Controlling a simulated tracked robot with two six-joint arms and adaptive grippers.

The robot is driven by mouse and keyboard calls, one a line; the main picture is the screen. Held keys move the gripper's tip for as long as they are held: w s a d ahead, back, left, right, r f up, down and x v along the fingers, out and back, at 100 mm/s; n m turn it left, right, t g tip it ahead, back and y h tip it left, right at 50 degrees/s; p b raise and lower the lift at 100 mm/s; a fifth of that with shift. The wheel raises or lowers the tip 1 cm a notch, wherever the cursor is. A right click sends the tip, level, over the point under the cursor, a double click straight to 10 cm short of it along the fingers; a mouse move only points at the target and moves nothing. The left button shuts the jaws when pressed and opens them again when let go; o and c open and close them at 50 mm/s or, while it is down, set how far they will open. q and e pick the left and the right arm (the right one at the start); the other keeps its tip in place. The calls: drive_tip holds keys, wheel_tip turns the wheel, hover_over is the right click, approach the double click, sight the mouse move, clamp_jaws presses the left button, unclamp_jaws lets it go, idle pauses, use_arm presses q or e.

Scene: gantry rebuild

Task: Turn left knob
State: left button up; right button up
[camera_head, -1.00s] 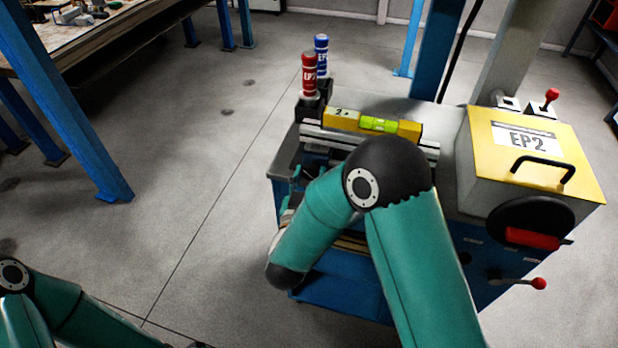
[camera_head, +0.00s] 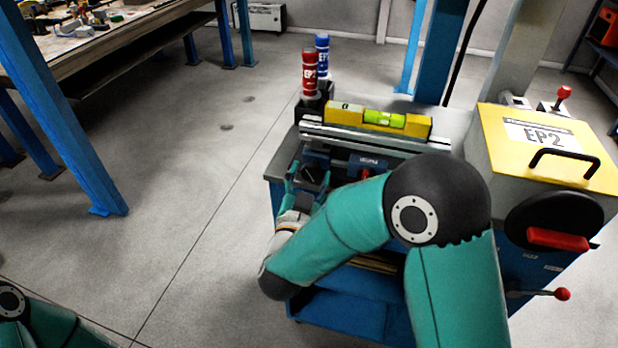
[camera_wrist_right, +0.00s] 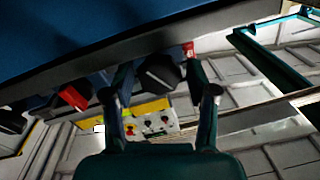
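The left knob is black and sits on the front of the blue-and-grey machine, below the rail, in the head view (camera_head: 314,178). In the right wrist view the black knob (camera_wrist_right: 160,74) is between my right gripper's two fingers (camera_wrist_right: 160,85), with gaps visible on both sides. My right gripper (camera_head: 304,180) is at the knob in the head view, partly hidden behind my forearm. It is open. A red knob (camera_head: 362,172) is to the right of the black one; it also shows in the wrist view (camera_wrist_right: 73,97). My left gripper is out of view.
A yellow spirit level (camera_head: 375,119) lies on top of the machine, beside red (camera_head: 310,72) and blue (camera_head: 322,55) bottles. A yellow-topped EP2 box (camera_head: 545,140) with a handle stands at right. Floor at left is clear up to a workbench (camera_head: 110,45).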

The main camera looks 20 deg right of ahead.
idle(0.3)
drive_tip(key=v, duration=1.2)
drive_tip(key=shift+f, duration=0.1)
drive_tip(key=w+d+f+n+g+y+p, duration=0.25)
drive_tip(key=f+n+g+y+p, duration=0.35)
drive_tip(key=f, duration=1)
drive_tip(key=s+f+g+y, duration=0.2)
drive_tip(key=s+f+g, duration=0.1)
drive_tip(key=s, duration=0.3)
drive_tip(key=s+f+g+y+p, duration=0.1)
drive_tip(key=s+f+g+y, duration=0.1)
drive_tip(key=s, duration=0.4)
drive_tip(key=s+f+g+y+p, duration=0.1)
drive_tip(key=s+f+g+y, duration=0.2)
drive_tip(key=s+f+g, duration=0.1)
drive_tip(key=shift+s+a+f+n, duration=0.1)
drive_tip(key=shift+s+f+n, duration=0.1)
drive_tip(key=shift+s+f, duration=0.35)
drive_tip(key=shift+s+a+f+n, duration=0.1)
drive_tip(key=shift+s+f+n, duration=0.2)
drive_tip(key=shift+f, duration=0.45)
